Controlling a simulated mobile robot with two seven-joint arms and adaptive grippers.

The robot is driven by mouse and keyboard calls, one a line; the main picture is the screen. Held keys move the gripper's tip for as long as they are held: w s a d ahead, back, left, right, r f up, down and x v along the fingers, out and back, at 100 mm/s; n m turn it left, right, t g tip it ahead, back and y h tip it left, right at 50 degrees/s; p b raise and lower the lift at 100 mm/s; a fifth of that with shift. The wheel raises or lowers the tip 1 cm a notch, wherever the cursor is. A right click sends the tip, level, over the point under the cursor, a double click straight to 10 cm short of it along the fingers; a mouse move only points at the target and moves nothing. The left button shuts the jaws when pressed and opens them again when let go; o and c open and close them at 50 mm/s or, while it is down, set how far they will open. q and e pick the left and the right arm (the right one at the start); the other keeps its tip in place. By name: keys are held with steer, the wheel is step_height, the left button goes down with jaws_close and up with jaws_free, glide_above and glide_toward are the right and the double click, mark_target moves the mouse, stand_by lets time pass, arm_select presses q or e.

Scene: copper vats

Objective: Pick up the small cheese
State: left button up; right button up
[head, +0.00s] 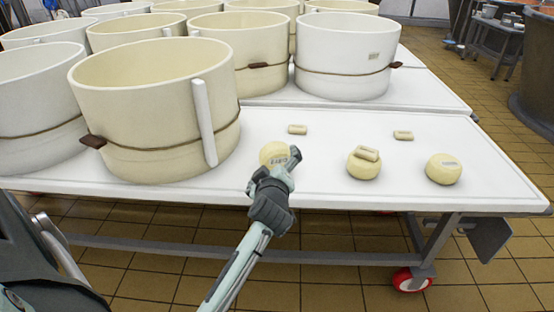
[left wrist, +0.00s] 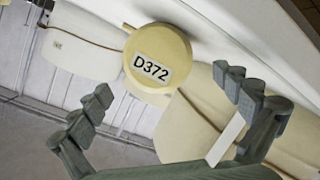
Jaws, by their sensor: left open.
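A small round pale-yellow cheese (head: 270,152) sits near the front edge of the white table, partly hidden behind my left gripper (head: 276,170). In the left wrist view the cheese (left wrist: 153,40) carries a white label reading D372. My left gripper (left wrist: 163,84) is open there, with a finger on either side below the cheese; no contact shows. My right gripper is not in view.
Large cream tubs (head: 155,110) crowd the left and back of the white table (head: 320,187). The table's right end is mostly clear. A red-wheeled caster (head: 411,280) is below it.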

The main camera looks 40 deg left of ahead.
mark_target(275, 160)
arm_select(q)
steer(key=x, duration=0.3)
steer(key=shift+w+a+f, duration=0.1)
steer(key=shift+w+f, duration=0.05)
steer(key=shift+w, duration=0.1)
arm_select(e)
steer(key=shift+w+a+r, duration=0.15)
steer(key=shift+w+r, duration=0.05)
arm_select(q)
steer(key=c, duration=1.7)
steer(key=shift+r, duration=0.3)
step_height(275, 160, up, 10)
steer(key=shift+f+p, duration=0.2)
steer(key=shift+p, duration=0.7)
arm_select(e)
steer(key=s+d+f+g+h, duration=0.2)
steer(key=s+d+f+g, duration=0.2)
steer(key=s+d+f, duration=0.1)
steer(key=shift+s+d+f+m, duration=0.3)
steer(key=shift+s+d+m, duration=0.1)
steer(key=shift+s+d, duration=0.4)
